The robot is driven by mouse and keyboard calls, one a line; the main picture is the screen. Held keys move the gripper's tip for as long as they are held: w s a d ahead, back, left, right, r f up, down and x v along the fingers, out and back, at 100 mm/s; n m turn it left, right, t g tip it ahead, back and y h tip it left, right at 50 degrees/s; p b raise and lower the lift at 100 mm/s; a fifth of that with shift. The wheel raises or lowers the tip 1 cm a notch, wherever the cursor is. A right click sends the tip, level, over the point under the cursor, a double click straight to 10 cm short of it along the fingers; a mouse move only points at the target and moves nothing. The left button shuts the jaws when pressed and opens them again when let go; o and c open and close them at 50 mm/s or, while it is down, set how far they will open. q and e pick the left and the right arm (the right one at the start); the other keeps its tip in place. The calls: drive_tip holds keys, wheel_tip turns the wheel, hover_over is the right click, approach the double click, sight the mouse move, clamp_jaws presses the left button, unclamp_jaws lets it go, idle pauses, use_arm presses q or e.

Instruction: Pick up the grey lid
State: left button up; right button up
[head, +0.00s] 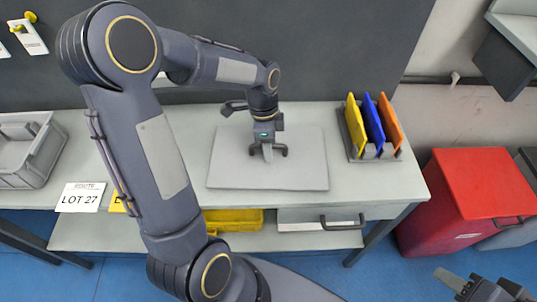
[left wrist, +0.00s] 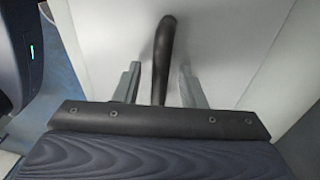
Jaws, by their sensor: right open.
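The grey lid (head: 226,165) is a flat light-grey panel lying on the table, and its pale surface fills much of the left wrist view (left wrist: 222,45). A dark bar-like handle (left wrist: 164,50) stands on it in that view. My left gripper (head: 267,153) is above the middle of the lid, pointing down. In the left wrist view its fingers (left wrist: 160,88) are apart, one on each side of the handle, with gaps visible between. The handle is hidden by the gripper in the head view. My right gripper (head: 487,288) is open and empty at the lower right, away from the table.
A grey crate (head: 44,158) stands at the table's left end, near a LOT 27 sign (head: 80,197). A rack with yellow, blue and orange plates (head: 374,122) is right of the lid. A red bin (head: 455,200) stands right of the table.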

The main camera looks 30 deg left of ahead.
use_arm(q)
clamp_jaws()
drive_tip(key=shift+r, duration=0.15)
idle(0.4)
